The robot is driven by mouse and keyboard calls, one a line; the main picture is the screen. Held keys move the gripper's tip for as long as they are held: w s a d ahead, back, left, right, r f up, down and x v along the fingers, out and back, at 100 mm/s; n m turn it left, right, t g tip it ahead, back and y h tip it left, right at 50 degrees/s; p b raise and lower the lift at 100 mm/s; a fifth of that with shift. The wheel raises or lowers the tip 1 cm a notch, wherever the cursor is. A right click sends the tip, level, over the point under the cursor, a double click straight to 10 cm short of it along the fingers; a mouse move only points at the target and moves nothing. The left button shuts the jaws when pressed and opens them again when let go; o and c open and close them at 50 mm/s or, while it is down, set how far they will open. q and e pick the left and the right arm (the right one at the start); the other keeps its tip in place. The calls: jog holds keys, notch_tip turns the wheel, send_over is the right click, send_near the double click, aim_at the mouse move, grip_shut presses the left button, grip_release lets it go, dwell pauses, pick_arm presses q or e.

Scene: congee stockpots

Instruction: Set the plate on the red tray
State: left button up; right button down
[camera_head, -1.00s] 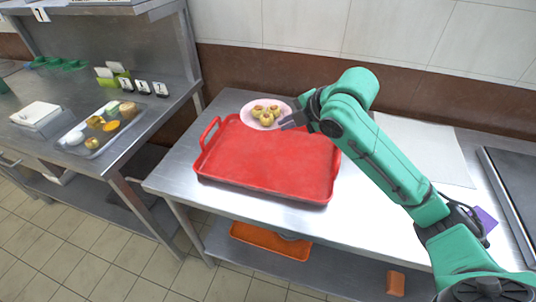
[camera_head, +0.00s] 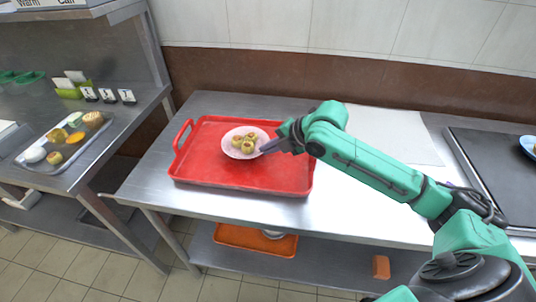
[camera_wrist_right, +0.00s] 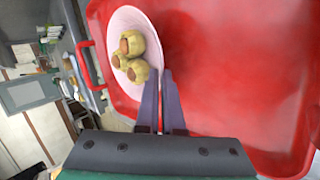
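The pale pink plate (camera_head: 227,150) carries several yellowish stuffed pieces of food (camera_head: 243,143). In the head view it lies over the middle of the red tray (camera_head: 200,170), inside its rim. I cannot tell whether it touches the tray floor. My right gripper (camera_head: 268,147) comes from the right and is shut on the plate's right rim. In the right wrist view the plate (camera_wrist_right: 130,20) shows tilted in the picture, its edge at the right gripper's fingertips (camera_wrist_right: 161,78), above the red tray floor (camera_wrist_right: 240,60). My left gripper is out of view.
The red tray stands on a steel table (camera_head: 150,170). A white board (camera_head: 385,135) and a dark griddle (camera_head: 495,165) lie to the right. An orange tray (camera_head: 255,240) is on the shelf below. A side counter at left holds a food tray (camera_head: 85,145).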

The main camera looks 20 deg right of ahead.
notch_tip(320, 180, down, 2)
jog(key=shift+f, duration=0.1)
jog(key=c, duration=1.1)
grip_release()
jog(key=shift+o, duration=0.2)
jog(key=v, duration=0.8)
jog(key=shift+d+f, duration=0.1)
jog(key=shift+d, duration=0.1)
jog(key=shift+a+p+v, duration=0.1)
jog(key=shift+p+v, duration=0.25)
jog(key=shift+v, duration=0.7)
jog(key=shift+a+p+v, duration=0.15)
jog(key=shift+p+v, duration=0.2)
jog(key=shift+v, duration=0.65)
jog(key=shift+w, duration=0.1)
